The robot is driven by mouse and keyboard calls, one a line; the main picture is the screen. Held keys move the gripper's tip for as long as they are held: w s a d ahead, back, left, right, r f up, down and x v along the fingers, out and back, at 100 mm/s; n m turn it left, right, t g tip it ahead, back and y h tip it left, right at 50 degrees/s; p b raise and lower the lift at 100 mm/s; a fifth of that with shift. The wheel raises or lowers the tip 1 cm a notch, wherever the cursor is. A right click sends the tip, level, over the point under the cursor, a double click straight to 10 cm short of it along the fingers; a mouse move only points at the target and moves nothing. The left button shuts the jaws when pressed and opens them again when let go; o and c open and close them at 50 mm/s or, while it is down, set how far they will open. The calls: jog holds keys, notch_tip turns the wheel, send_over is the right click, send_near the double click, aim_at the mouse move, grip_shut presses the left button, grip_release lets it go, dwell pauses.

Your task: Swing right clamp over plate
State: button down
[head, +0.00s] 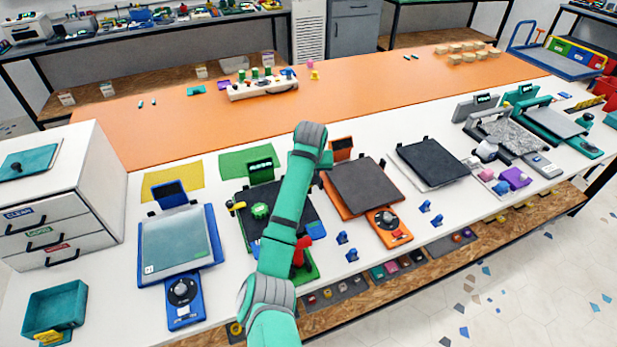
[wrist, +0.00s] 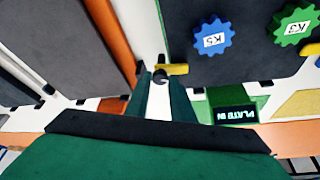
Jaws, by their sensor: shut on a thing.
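The green-framed printer carries a dark plate (head: 303,208) with a green gear (head: 260,211) on it. In the wrist view the plate (wrist: 240,68) holds a blue gear marked K5 (wrist: 213,37) and a green gear marked K3 (wrist: 296,27). The right clamp (wrist: 174,69) is yellow with a dark knob, at the plate's edge near the display; its yellow tip appears to reach over the plate's margin. My gripper (wrist: 161,80) is shut on this clamp's knob. The left clamp (head: 237,206) is yellow, at the plate's other side. My arm hides the right clamp and blue gear in the head view.
A lit display (wrist: 235,115) stands at the plate's back edge, close to my gripper. An orange printer (head: 365,185) stands to the right and a blue one (head: 178,240) to the left. Small blue clips (head: 347,246) lie on the white bench between printers.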

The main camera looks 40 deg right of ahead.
jog(key=shift+d+n+t+y, duration=0.2)
jog(key=shift+n+t+y, duration=0.1)
jog(key=shift+n, duration=0.7)
jog(key=shift+w+a, duration=0.2)
jog(key=shift+a, duration=0.05)
jog(key=shift+r, duration=0.1)
jog(key=c, duration=1.5)
grip_release()
jog(key=shift+d, duration=0.1)
jog(key=shift+c, duration=0.2)
jog(key=shift+s+d, duration=0.1)
jog(key=shift+s, duration=0.1)
jog(key=shift+s, duration=0.1)
